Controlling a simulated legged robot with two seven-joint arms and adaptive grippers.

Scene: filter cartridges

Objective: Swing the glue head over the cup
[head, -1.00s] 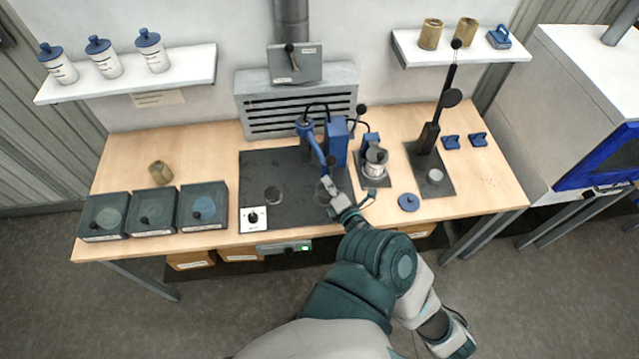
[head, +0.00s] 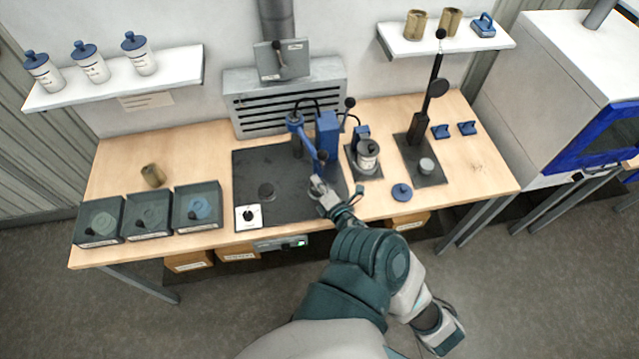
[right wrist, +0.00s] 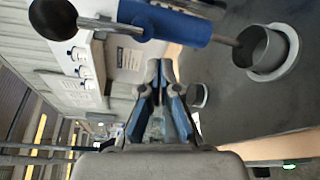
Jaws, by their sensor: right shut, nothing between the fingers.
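The glue head is a blue arm (head: 308,146) on a blue stand over the dark mat. In the right wrist view its blue barrel (right wrist: 180,26) has a black ball handle at one end and a thin nozzle at the other. The nozzle's tip shows at the rim of a grey metal cup (right wrist: 267,50) in a pale ring; I cannot tell how exactly it lines up. In the head view I cannot make out this cup near the gripper. My right gripper (head: 318,184) is shut and empty beside the glue head; its fingertips (right wrist: 159,65) show apart from the barrel. My left gripper is not in view.
A jar on a stand (head: 367,156), a blue disc (head: 402,192) and a lever press (head: 420,128) stand to the right. Three trays (head: 149,215) line the left front.

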